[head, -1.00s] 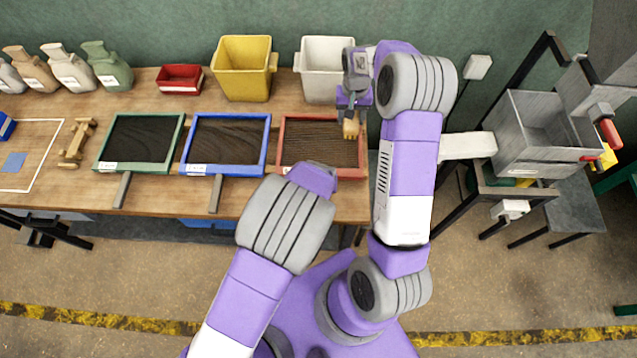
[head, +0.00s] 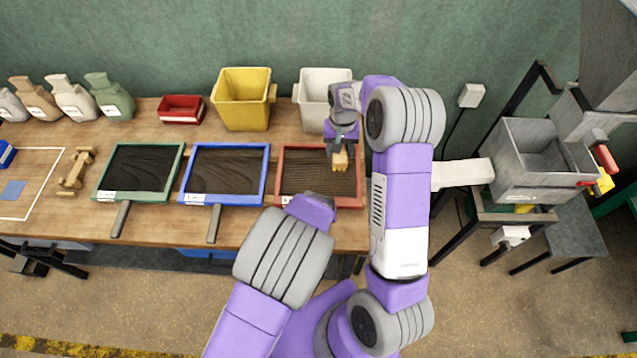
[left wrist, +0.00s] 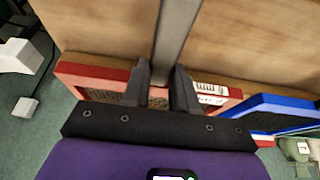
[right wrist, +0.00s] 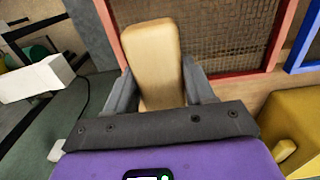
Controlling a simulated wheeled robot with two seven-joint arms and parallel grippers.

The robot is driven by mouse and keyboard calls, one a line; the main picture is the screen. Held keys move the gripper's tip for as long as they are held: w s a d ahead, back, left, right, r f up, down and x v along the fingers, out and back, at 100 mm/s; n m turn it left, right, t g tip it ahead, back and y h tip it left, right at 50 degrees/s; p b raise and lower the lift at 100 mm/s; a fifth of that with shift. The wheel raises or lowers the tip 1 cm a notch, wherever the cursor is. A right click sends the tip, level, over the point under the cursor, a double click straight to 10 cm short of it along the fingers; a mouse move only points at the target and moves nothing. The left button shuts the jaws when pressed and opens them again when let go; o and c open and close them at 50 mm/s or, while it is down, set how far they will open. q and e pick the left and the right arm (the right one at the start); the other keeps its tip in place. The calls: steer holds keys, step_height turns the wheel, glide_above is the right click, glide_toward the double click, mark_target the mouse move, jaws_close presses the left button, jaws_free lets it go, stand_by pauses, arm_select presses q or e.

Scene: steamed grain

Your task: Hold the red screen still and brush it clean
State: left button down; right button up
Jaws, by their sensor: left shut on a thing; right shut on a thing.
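The red screen (head: 300,148) lies on the table, a red frame around dark mesh; it also shows in the right wrist view (right wrist: 275,45). My left gripper (left wrist: 165,85) is shut on the screen's flat grey handle (left wrist: 177,35), close to the red frame (left wrist: 85,73). In the head view my left forearm hides the handle. My right gripper (head: 341,138) is shut on a pale wooden brush (head: 340,160), which also shows in the right wrist view (right wrist: 153,60). The brush is over the upper right part of the mesh; its bristles are hidden and contact is unclear.
A blue screen (head: 228,203) and a green screen (head: 130,196) lie to the left. A yellow bin (head: 243,105), white bin (head: 312,112) and small red box (head: 181,110) stand behind. A grey hopper machine (head: 515,180) stands at the right.

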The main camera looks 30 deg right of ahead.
glide_above(291, 182)
steer(key=shift+a+f, duration=0.2)
steer(key=shift+f, duration=0.7)
stand_by(0.6)
steer(key=shift+f, duration=0.2)
steer(key=shift+f, duration=0.5)
steer(key=shift+f, duration=0.8)
stand_by(1.0)
steer(key=shift+d, duration=0.15)
